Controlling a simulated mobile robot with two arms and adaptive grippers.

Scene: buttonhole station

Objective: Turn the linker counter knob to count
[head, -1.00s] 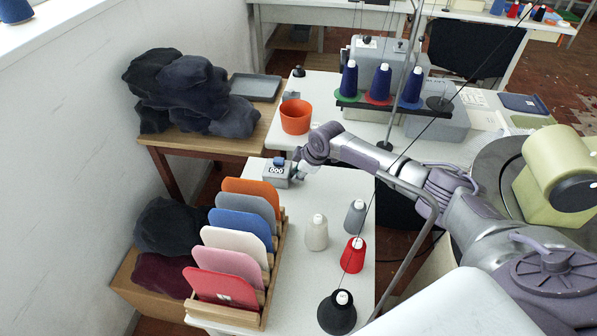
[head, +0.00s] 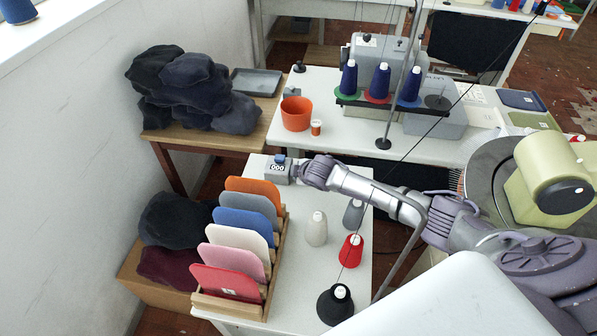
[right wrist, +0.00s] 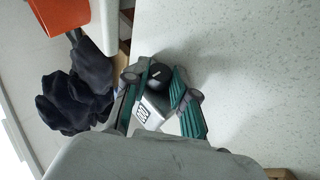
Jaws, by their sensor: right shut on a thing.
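The linker counter (head: 277,169) is a small grey box with a white number display, near the back left of the front table. In the right wrist view the counter (right wrist: 152,108) lies between my fingers, its display facing the camera side. Its dark round knob (right wrist: 160,72) sits between the fingertips. My right gripper (head: 298,171) reaches the counter's right side and is shut on the knob; it also shows in the right wrist view (right wrist: 161,80). In the head view the gripper hides the knob, and its pointer setting cannot be read. My left gripper is not in view.
A rack of coloured panels (head: 243,308) stands just in front of the counter. Yarn cones, including a red one (head: 350,252), stand to its right. An orange cup (head: 296,113) and an orange spool (head: 316,128) stand on the table behind. Dark cloth piles lie left.

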